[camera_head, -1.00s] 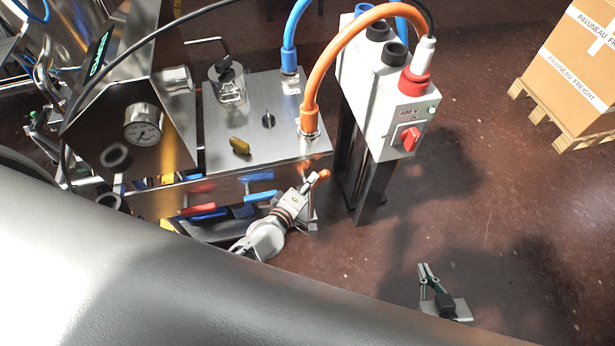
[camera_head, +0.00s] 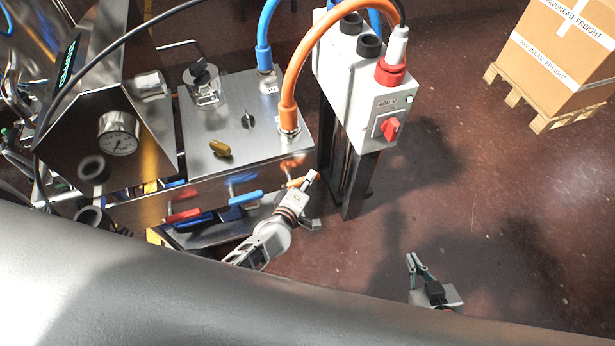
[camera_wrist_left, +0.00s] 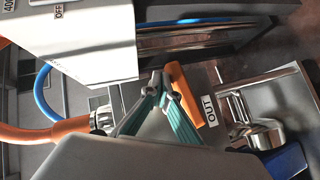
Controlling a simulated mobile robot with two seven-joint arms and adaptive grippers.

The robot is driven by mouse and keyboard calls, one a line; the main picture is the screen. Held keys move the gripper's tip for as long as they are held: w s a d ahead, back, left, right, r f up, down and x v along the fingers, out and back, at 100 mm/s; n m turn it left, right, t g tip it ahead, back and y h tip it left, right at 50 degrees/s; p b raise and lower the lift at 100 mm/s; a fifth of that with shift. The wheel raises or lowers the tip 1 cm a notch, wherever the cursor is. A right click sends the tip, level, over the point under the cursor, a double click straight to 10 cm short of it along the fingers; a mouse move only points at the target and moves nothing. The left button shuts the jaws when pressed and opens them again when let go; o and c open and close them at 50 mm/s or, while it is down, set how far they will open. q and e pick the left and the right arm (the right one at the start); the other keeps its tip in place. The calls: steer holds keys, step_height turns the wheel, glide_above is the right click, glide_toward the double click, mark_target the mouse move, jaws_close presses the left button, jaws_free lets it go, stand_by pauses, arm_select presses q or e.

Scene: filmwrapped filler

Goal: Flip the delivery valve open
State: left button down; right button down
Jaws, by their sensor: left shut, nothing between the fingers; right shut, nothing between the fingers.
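The orange valve handle (camera_head: 296,183) shows at the front right of the steel unit (camera_head: 248,112), low beside its front face. In the left wrist view the orange handle (camera_wrist_left: 186,95) is next to a label reading OUT (camera_wrist_left: 210,110). My left gripper (camera_head: 313,175) is shut and empty, its tips just right of the handle in the head view. In the wrist view the shut left fingers (camera_wrist_left: 160,77) lie close alongside the handle; I cannot tell if they touch. The valve body is partly hidden. My right gripper (camera_head: 411,258) is shut and empty over the floor.
A blue handle (camera_head: 246,198) and a red handle (camera_head: 184,215) sit further left along the unit's front. A white electrical box (camera_head: 362,85) with a red switch (camera_head: 390,128) stands just right. An orange hose (camera_head: 305,55) arches above. Cartons on a pallet (camera_head: 545,112) stand far right.

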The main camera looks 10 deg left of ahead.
arm_select(q)
steer(key=shift+d+f, duration=0.1)
steer(key=shift+f, duration=0.1)
stand_by(0.4)
steer(key=v, duration=1.2)
steer(key=shift+r, duration=0.1)
stand_by(0.4)
steer(key=s+a+m+g, duration=0.2)
steer(key=s+m, duration=0.3)
steer(key=m, duration=0.3)
steer(key=s+a+r+m+g, duration=0.1)
steer(key=s+a+m, duration=0.4)
steer(key=m, duration=0.3)
steer(key=shift+s+r+m+g, duration=0.2)
steer(key=shift+s+m+g, duration=0.05)
steer(key=shift+m+g, duration=0.15)
